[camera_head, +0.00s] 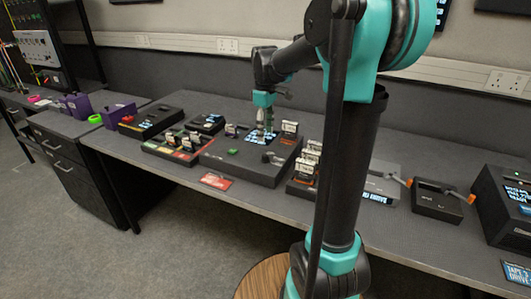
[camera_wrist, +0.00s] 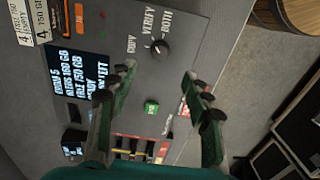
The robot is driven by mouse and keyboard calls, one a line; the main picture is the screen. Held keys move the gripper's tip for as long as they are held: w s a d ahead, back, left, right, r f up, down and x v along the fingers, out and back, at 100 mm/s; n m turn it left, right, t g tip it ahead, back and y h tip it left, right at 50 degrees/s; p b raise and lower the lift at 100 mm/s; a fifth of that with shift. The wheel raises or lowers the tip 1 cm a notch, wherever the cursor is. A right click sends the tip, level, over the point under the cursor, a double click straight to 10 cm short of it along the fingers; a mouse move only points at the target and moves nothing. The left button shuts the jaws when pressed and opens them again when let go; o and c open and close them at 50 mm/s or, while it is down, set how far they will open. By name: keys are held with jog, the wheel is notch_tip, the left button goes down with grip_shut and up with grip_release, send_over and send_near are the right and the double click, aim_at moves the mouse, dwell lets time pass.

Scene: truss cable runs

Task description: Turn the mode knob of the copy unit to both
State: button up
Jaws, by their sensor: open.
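The copy unit (camera_head: 243,166) is a dark box on the bench in the head view. In the wrist view its black round mode knob (camera_wrist: 160,48) sits on the panel, with the labels COPY, VERIFY and BOTH printed around it. I cannot tell for sure which label it points to. A green button (camera_wrist: 152,107) and a lit text screen (camera_wrist: 82,75) are on the same panel. My gripper (camera_wrist: 160,73) is open and empty above the panel. The knob shows just beyond the gap between its fingertips, apart from them. My gripper (camera_head: 264,126) hangs over the unit in the head view.
A unit with several slots (camera_head: 174,147) stands left of the copy unit. A red label plate (camera_head: 216,181) lies in front. Cartridges in a holder (camera_head: 305,170) stand close at its right. A small dark box with an orange-tipped lever (camera_head: 437,200) is further right.

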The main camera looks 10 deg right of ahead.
aim_at(265, 154)
notch_tip(265, 154, down, 10)
jog(key=shift+r, duration=0.25)
grip_shut()
dwell(0.4)
jog(key=m, duration=0.4)
jog(key=shift+m, duration=0.3)
jog(key=m, duration=0.4)
jog(key=shift+m, duration=0.3)
dwell(0.4)
